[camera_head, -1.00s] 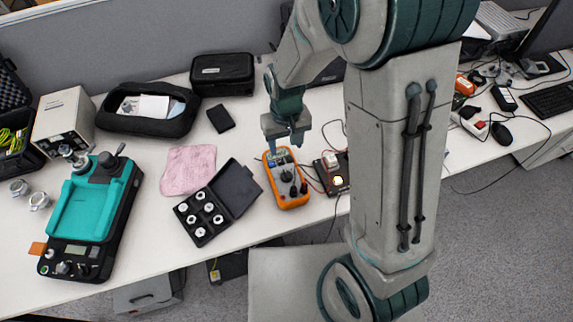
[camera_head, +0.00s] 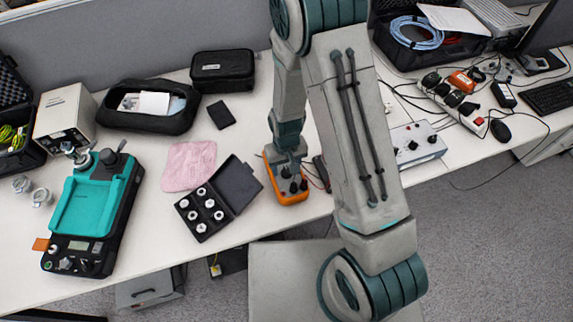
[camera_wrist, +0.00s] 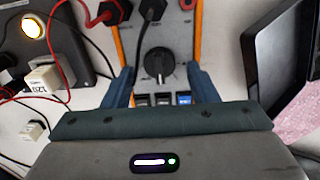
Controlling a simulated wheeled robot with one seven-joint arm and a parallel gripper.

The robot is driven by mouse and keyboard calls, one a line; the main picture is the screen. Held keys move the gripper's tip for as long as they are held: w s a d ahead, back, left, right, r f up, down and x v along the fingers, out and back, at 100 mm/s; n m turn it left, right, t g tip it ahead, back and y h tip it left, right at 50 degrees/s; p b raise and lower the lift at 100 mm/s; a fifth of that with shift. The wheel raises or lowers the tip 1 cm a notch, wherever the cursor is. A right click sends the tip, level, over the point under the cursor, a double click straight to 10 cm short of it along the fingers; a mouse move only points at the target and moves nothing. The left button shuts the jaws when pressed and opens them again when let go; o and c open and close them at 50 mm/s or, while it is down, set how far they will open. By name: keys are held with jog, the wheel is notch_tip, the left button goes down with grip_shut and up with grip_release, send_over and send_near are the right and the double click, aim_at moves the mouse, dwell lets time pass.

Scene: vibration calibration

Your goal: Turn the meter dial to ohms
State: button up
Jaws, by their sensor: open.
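The orange meter (camera_head: 291,198) lies on the white table, its upper part hidden by my arm in the head view. In the wrist view the meter (camera_wrist: 184,28) fills the top middle, with orange edges and a grey face. Its round black dial (camera_wrist: 158,63) has a light pointer mark. My gripper (camera_wrist: 160,72) is open, one finger on each side of the dial, with gaps visible on both sides. My gripper also shows over the meter in the head view (camera_head: 290,166). Whether the fingertips touch the meter face I cannot tell.
Black and red leads plug into the meter. A device with a lit round lamp (camera_wrist: 34,26) stands close beside it. An open black case (camera_head: 238,186) with several metal pieces lies left of the meter, near a pink cloth (camera_head: 188,167). A grey control box (camera_head: 416,144) is to the right.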

jog(key=shift+f, duration=0.15)
jog(key=c, duration=1)
jog(key=shift+o, duration=0.2)
jog(key=shift+m+b, duration=0.3)
jog(key=m+b, duration=0.1)
jog(key=m, duration=0.1)
jog(key=shift+f+m, duration=0.1)
jog(key=shift+m, duration=0.3)
jog(key=shift+d+m+b, duration=0.15)
jog(key=shift+m+b, duration=0.35)
jog(key=shift+m, duration=1.7)
